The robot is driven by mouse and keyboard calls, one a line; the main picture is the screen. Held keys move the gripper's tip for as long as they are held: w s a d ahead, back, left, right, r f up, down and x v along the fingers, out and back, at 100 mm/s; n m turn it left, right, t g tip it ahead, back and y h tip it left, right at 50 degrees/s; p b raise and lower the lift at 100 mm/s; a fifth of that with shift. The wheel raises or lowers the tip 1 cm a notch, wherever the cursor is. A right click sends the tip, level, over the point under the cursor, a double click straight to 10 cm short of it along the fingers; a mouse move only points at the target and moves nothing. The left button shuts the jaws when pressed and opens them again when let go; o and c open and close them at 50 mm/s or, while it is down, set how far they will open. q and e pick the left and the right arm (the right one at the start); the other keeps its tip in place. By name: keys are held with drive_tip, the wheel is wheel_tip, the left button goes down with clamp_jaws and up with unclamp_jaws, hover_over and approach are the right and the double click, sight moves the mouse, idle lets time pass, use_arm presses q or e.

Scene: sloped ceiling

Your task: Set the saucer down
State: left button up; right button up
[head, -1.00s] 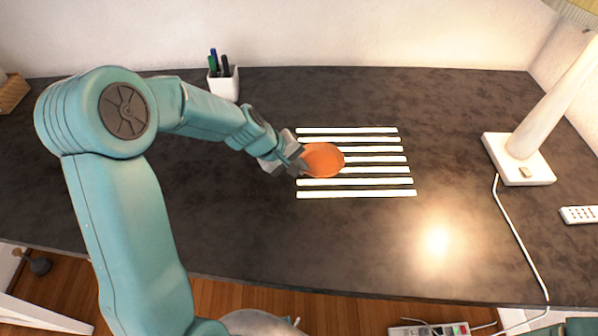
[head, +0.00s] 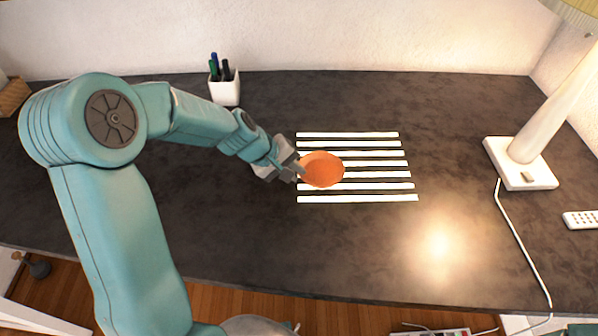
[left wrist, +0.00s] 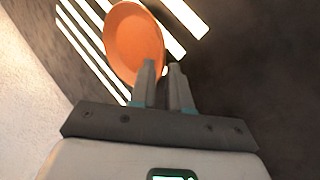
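The saucer (head: 322,170) is a round orange dish over the left part of the white stripes on the dark desk. My left gripper (head: 296,170) comes in from the left at the saucer's left rim. In the left wrist view the saucer (left wrist: 130,40) lies just beyond my fingers (left wrist: 162,72). The left finger overlaps its face and the right finger is outside the rim. The fingers are close together, shut on the rim. I cannot tell whether the saucer's underside touches the desk. My right gripper is not in view.
A white cup with pens (head: 225,88) stands at the back left. A white lamp (head: 522,165) with a cord stands at the right, near a white remote (head: 581,219). The dark desk (head: 250,235) is clear in front of the stripes (head: 360,199).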

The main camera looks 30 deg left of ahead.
use_arm(q)
drive_tip(key=v, duration=0.9)
drive_tip(key=shift+p, duration=0.35)
drive_tip(key=shift+s+r, duration=0.1)
drive_tip(key=shift+s, duration=0.05)
